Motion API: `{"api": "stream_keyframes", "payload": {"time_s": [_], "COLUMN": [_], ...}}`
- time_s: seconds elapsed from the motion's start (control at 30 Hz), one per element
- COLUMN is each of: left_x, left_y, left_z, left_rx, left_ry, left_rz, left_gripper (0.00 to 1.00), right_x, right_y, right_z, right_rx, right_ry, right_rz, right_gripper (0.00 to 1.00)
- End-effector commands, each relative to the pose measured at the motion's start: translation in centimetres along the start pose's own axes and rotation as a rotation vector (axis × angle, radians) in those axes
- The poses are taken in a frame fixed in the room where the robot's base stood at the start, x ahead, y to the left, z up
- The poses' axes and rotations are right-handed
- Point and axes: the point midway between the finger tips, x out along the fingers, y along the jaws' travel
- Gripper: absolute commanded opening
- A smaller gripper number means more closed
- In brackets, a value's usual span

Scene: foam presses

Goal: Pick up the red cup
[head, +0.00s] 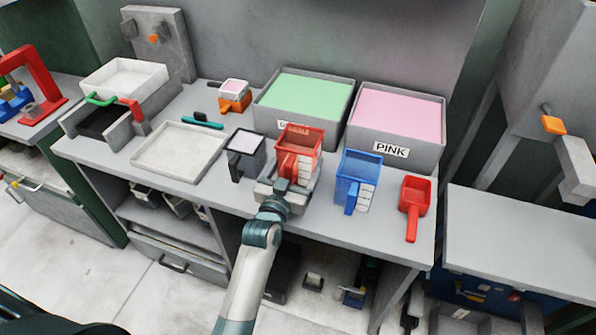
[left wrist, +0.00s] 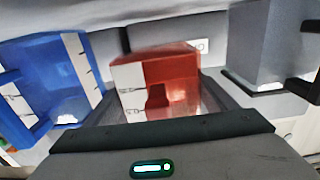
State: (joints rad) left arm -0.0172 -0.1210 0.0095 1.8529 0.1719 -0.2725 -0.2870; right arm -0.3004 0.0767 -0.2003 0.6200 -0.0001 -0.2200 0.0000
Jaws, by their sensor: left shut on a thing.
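The red cup (head: 303,139) stands upright on the grey bench, in front of the green bin. It also shows in the left wrist view (left wrist: 182,66), with a white marked panel on its side. My left gripper (head: 288,184) is at the front of the cup, at its handle, and is shut on it. The fingertips are partly hidden by the cup and the gripper body. I cannot tell whether the cup's base touches the bench. My right gripper is not in view.
A blue cup (head: 358,176) stands close on the right and a dark grey cup (head: 245,160) on the left. A red scoop (head: 415,203) lies further right. Bins of green (head: 309,99) and pink (head: 401,111) stand behind. A shallow tray (head: 179,151) lies to the left.

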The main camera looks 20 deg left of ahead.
Motion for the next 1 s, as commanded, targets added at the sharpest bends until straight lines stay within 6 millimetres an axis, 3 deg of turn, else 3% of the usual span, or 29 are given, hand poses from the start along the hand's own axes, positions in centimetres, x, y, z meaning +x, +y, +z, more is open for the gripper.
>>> {"api": "stream_keyframes", "payload": {"time_s": [0.2, 0.4, 1.0], "left_x": [0.0, 0.0, 0.0], "left_y": [0.0, -0.1, 0.0], "left_z": [-3.7, -5.5, -5.8], "left_rx": [-0.002, 0.000, 0.000], "left_ry": [0.005, 0.002, 0.000], "left_rz": [-0.002, -0.001, -0.001], "left_gripper": [0.54, 0.54, 0.54], "right_x": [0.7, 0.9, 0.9], "right_y": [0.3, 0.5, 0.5], "right_z": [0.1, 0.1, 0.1], "right_rx": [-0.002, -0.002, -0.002], "right_ry": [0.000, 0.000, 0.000], "right_rz": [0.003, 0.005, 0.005], "right_gripper": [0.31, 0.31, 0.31]}}
